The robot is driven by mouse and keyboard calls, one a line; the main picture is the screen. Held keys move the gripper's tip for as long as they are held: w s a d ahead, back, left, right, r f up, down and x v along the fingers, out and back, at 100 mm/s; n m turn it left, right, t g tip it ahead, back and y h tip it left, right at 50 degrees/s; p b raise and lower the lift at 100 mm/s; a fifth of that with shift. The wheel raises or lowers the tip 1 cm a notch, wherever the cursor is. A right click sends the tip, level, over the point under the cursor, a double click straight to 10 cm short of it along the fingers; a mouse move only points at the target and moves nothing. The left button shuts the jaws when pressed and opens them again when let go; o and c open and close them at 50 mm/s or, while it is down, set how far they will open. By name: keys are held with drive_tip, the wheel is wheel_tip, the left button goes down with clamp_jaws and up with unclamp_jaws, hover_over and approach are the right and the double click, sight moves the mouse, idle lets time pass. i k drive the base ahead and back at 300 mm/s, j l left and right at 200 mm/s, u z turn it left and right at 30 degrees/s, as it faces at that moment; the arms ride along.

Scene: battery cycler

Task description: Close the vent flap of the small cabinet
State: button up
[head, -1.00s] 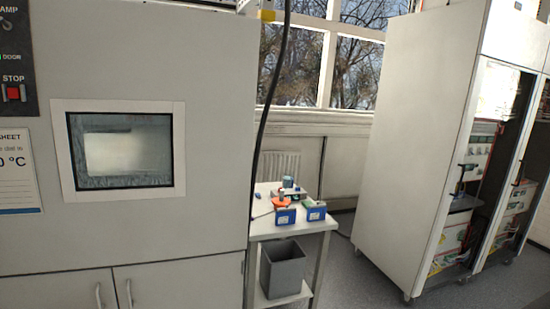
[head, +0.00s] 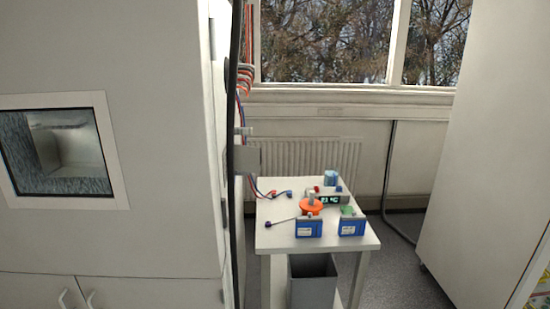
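A large pale grey cabinet (head: 150,190) with a framed window (head: 55,155) fills the left of the head view. A small grey box (head: 244,159) is fixed on or near its right side, above the small table; I cannot tell if it is the flap. No vent flap can be made out for certain. My gripper is not in view.
A small white table (head: 290,238) carries blue boxes (head: 309,228), an orange disc (head: 311,205) and a small display unit (head: 330,197). A grey bin (head: 312,280) stands below. A tall cabinet (head: 480,150) is on the right. Grey floor (head: 400,255) shows between.

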sight(246, 159)
drive_tip(key=i+l, duration=0.3)
drive_tip(key=i, duration=0.2)
drive_tip(key=i+l, duration=0.25)
drive_tip(key=i, duration=0.3)
drive_tip(key=i+l, duration=0.3)
drive_tip(key=i, duration=0.2)
drive_tip(key=i+l+u, duration=0.1)
drive_tip(key=i+l, duration=0.15)
drive_tip(key=i, duration=0.25)
drive_tip(key=i+l, duration=0.3)
drive_tip(key=i, duration=0.2)
drive_tip(key=i+l, duration=0.35)
drive_tip(key=i, duration=0.15)
